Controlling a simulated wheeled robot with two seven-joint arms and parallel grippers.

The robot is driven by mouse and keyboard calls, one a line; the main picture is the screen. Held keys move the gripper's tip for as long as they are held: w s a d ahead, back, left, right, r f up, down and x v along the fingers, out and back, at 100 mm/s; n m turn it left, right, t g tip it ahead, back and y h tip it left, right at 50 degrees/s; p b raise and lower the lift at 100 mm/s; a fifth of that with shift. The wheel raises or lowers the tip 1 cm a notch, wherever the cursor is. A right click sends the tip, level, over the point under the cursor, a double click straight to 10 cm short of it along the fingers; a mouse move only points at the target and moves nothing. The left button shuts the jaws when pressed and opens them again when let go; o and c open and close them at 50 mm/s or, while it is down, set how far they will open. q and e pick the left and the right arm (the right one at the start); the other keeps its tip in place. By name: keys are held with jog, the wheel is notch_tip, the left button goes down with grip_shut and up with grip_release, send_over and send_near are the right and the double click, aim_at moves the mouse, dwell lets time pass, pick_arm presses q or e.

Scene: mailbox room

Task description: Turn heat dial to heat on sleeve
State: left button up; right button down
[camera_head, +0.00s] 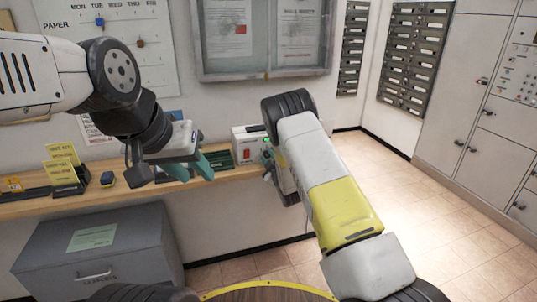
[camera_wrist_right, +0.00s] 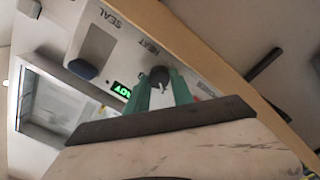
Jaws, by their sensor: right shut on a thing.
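The heat sealer (camera_head: 244,141) is a white box on the wooden shelf in the head view. The right wrist view shows its panel (camera_wrist_right: 120,53) with the words SEAL and HEAT and a lit green display (camera_wrist_right: 121,90). The dark round heat dial (camera_wrist_right: 158,76) sits below the word HEAT. My right gripper (camera_wrist_right: 161,88) has its green fingers shut on the dial, one on each side. In the head view my right arm hides the dial. My left gripper (camera_head: 192,168) hovers over the shelf left of the sealer, its green fingers apart and nothing seen between them.
The wooden shelf (camera_head: 120,198) runs along the wall with yellow sign cards (camera_head: 62,163) and a small dark-and-yellow object (camera_head: 108,179). A grey box (camera_head: 95,245) stands under it. The tiled floor at right is clear.

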jog(key=shift+f, duration=0.1)
dwell(0.3)
jog(key=c, duration=1.1)
grip_release()
jog(key=v, duration=0.8)
